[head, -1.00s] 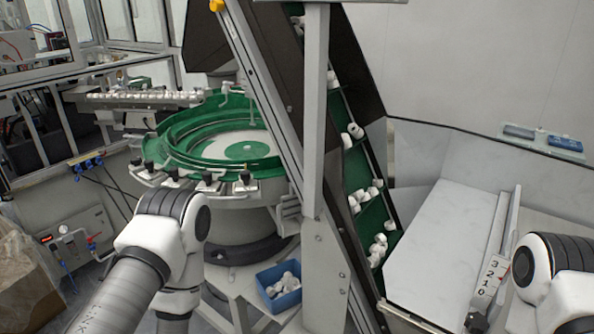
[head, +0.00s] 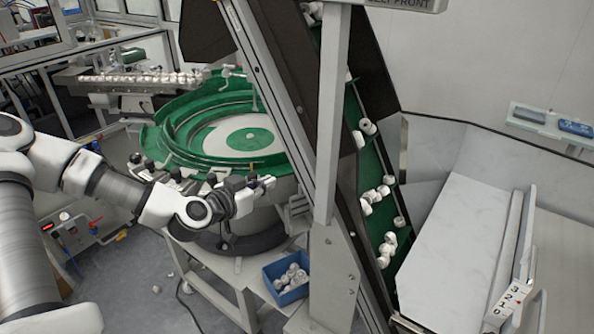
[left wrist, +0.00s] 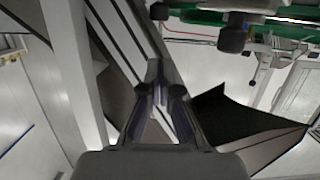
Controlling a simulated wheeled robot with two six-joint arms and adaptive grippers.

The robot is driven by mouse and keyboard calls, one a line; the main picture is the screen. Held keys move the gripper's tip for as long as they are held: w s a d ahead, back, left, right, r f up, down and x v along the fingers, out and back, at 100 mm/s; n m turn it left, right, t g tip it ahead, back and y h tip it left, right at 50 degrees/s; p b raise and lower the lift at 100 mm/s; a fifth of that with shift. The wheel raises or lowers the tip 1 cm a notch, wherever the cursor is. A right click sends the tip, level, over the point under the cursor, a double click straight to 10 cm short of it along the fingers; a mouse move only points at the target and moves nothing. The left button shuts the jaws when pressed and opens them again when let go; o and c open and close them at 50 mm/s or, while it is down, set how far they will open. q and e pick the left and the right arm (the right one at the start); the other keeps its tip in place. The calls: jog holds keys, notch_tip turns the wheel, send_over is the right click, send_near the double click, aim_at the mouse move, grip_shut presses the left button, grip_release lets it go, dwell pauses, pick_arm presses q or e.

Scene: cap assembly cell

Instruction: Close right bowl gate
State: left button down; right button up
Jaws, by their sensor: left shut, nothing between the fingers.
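The green feeder bowl (head: 190,115) stands at the centre left in the head view, with several black knobs (head: 135,158) on fittings along its front rim. My left gripper (head: 272,181) is at the bowl's front right rim, shut and empty. In the left wrist view its fingertips (left wrist: 156,72) point toward a dark sloping frame, and a black knob (left wrist: 234,36) hangs from the green rim at upper right, apart from the fingers. I cannot tell which fitting is the right bowl gate; my arm hides part of the rim. My right gripper is out of view.
A slanted grey post (head: 283,140) and an upright post (head: 329,140) stand just right of my left gripper. A green conveyor (head: 374,225) carries white caps behind them. A blue bin (head: 290,294) of caps sits below. A pale sloped plate (head: 455,240) is at right.

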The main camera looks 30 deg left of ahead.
aim_at(296, 181)
pick_arm(q)
jog(key=x, duration=0.3)
jog(key=b+x, duration=0.1)
jog(key=x, duration=0.6)
jog(key=shift+a+f+b, duration=0.1)
jog(key=shift+f+b, duration=0.2)
jog(key=shift+b, duration=0.05)
notch_tip(296, 181, down, 3)
jog(key=b, duration=0.2)
jog(key=shift+b, duration=0.3)
jog(key=shift+r, duration=0.15)
